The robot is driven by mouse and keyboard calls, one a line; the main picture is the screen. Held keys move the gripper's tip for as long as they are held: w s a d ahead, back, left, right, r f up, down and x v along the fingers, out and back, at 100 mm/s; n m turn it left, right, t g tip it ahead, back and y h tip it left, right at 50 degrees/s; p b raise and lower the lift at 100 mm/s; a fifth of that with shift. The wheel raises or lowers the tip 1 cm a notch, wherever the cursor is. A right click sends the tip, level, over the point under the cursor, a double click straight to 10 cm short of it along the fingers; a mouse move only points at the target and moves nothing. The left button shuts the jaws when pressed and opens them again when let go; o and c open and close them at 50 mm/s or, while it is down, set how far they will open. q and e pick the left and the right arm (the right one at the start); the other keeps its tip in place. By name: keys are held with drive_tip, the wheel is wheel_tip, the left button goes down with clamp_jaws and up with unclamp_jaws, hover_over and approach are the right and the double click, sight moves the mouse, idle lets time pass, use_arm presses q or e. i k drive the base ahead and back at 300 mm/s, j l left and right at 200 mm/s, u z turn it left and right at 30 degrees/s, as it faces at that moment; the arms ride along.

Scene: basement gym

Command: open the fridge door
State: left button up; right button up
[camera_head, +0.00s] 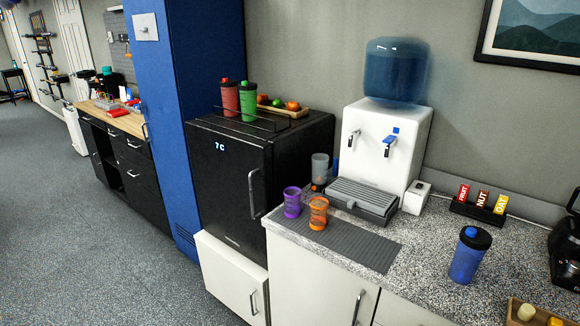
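The fridge (225,190) is a black box-shaped unit with a "7 C" display, left of the counter. It stands on a white cabinet base. Its door looks shut, flush with the body. A vertical metal handle (254,194) is on the right side of the door front and is fully visible. Neither of my grippers shows in the head view.
Red (230,98) and green (249,101) shakers and a fruit board (283,108) sit on the fridge. A tall blue locker (180,100) stands at its left. Purple (292,202) and orange (318,212) cups stand on the counter mat. Open floor (110,240) lies in front.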

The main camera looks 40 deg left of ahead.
sight(233, 172)
drive_tip(key=u, duration=1.65)
